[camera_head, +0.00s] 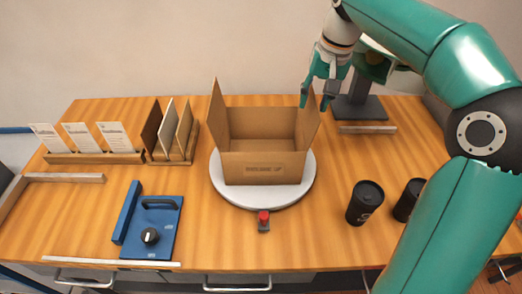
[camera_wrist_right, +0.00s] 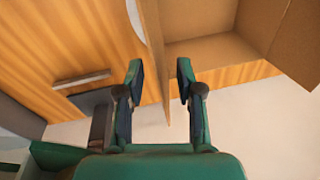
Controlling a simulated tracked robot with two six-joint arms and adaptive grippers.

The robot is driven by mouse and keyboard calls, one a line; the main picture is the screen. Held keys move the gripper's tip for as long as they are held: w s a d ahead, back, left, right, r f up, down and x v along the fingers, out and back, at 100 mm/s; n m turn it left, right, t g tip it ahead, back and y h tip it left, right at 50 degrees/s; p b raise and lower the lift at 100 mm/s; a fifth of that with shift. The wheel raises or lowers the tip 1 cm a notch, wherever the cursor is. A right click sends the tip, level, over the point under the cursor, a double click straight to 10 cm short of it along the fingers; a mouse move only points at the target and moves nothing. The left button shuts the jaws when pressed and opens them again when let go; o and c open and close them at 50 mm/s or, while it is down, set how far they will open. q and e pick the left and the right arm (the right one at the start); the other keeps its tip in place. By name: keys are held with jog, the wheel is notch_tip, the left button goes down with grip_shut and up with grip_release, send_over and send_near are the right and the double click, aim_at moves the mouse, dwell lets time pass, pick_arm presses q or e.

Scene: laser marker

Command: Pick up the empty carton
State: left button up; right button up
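The empty carton (camera_head: 262,168) is brown cardboard, open at the top, and sits upright on a round white turntable (camera_head: 230,196). Its left and right flaps stand up. My right gripper (camera_head: 314,101) points down at the top of the carton's right flap. In the right wrist view the gripper (camera_wrist_right: 160,72) is open, with one finger on each side of the flap (camera_wrist_right: 154,50) of the carton. Gaps show between flap and fingers, so it is not clamped. My left gripper is not in view.
A red button (camera_head: 263,217) stands in front of the turntable. Black cups (camera_head: 365,203) stand at right front. A blue panel with a knob (camera_head: 152,225) lies at left front. Card holders (camera_head: 95,157) stand at back left, and a dark stand (camera_head: 360,107) at back right.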

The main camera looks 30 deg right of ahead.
aim_at(309, 113)
jog(key=shift+w+a+f, duration=0.15)
jog(key=shift+w+f, duration=0.05)
jog(key=shift+f, duration=1.1)
jog(key=shift+w+a+f, duration=0.1)
jog(key=shift+w+f, duration=0.1)
jog(key=shift+f, duration=1.1)
grip_shut()
